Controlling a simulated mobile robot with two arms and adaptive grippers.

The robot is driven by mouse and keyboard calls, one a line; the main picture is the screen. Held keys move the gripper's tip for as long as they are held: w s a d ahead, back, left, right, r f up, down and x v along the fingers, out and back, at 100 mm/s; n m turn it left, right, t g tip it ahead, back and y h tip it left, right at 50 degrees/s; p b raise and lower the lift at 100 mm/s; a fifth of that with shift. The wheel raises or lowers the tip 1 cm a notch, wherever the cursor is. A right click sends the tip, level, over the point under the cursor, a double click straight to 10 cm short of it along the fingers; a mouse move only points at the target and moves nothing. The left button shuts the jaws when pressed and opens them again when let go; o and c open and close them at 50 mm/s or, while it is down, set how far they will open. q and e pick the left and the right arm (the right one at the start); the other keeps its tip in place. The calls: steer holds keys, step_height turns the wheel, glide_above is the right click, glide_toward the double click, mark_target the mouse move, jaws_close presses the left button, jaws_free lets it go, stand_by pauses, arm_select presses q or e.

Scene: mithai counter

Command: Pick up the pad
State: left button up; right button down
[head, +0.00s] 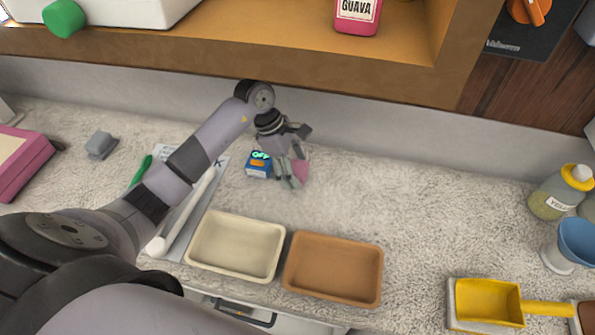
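My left gripper (292,180) reaches down over the counter, below the shelf, with its fingers pointing down. A small pink piece (302,170), which may be the pad, shows right beside the fingertips and is partly hidden by them. I cannot tell if the fingers are closed on it or only next to it. A small blue box marked "OFF" (259,167) is just left of the fingers. My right gripper is not in view.
A cream tray (236,272) and a brown tray (333,299) lie in front. A rolling pin (181,220) and printed sheet lie under my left arm. A yellow scoop (488,302) is at right. The wooden shelf (230,62) overhangs the back. The counter's right middle is clear.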

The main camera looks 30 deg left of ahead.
mark_target(295, 169)
arm_select(q)
steer(key=c, duration=0.7)
steer(key=shift+o, duration=0.2)
steer(key=shift+s+r+b, duration=0.2)
steer(key=shift+r+b, duration=0.1)
steer(key=shift+b, duration=0.4)
step_height(295, 169, up, 7)
steer(key=shift+f+b, duration=0.2)
steer(key=shift+b, duration=0.95)
steer(key=s+d+b, duration=0.1)
steer(key=s, duration=0.5)
steer(key=s+d+b, duration=0.2)
steer(key=s, duration=0.4)
steer(key=s+d+b, duration=0.1)
steer(key=s+b, duration=0.1)
steer(key=s, duration=0.4)
steer(key=shift+d+f, duration=0.15)
steer(key=shift+d, duration=0.2)
steer(key=shift+s+d+b, duration=0.15)
steer(key=shift+s+b, duration=0.2)
steer(key=shift+s, duration=0.15)
